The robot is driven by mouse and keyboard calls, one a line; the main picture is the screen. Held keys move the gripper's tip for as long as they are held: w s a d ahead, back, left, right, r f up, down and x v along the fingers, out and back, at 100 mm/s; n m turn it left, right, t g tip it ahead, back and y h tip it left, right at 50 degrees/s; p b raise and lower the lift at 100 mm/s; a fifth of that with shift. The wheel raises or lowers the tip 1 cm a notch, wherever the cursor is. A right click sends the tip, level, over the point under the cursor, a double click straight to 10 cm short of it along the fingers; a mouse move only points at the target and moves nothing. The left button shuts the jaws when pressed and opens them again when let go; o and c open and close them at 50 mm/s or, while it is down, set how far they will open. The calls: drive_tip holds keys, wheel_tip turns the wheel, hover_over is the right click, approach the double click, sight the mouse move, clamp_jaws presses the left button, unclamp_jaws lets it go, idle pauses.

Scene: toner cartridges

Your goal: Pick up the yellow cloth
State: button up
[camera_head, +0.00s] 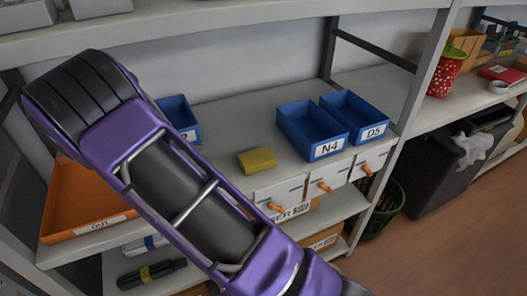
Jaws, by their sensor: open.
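The yellow cloth (257,160) lies as a small folded block on the grey shelf board (228,129), near its front edge. It is left of the blue bin marked N4 (306,130) and right of my arm. Its top and front are in plain view, and nothing touches it from above. My purple and black arm crosses the left half of the view, from the bottom right up to the upper left. My gripper does not show in this view.
A blue bin marked D5 (353,118) stands beside N4. Another blue bin (178,115) is partly behind my arm. An orange tray (80,205) sits at the left. White drawer fronts with orange tabs (320,187) hang below the edge. The board behind the cloth is clear.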

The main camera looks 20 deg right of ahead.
sight(252, 158)
drive_tip(key=shift+w+d+f, duration=0.15)
drive_tip(key=shift+w+d, duration=0.05)
drive_tip(key=shift+d, duration=0.1)
drive_tip(key=x, duration=1.1)
drive_tip(key=shift+d, duration=0.35)
drive_tip(key=shift+r+x, duration=0.15)
drive_tip(key=shift+x, duration=1.2)
drive_tip(key=shift+r+x, duration=0.15)
drive_tip(key=shift+x, duration=1.15)
drive_tip(key=shift+s+d, duration=0.15)
drive_tip(key=c, duration=1.2)
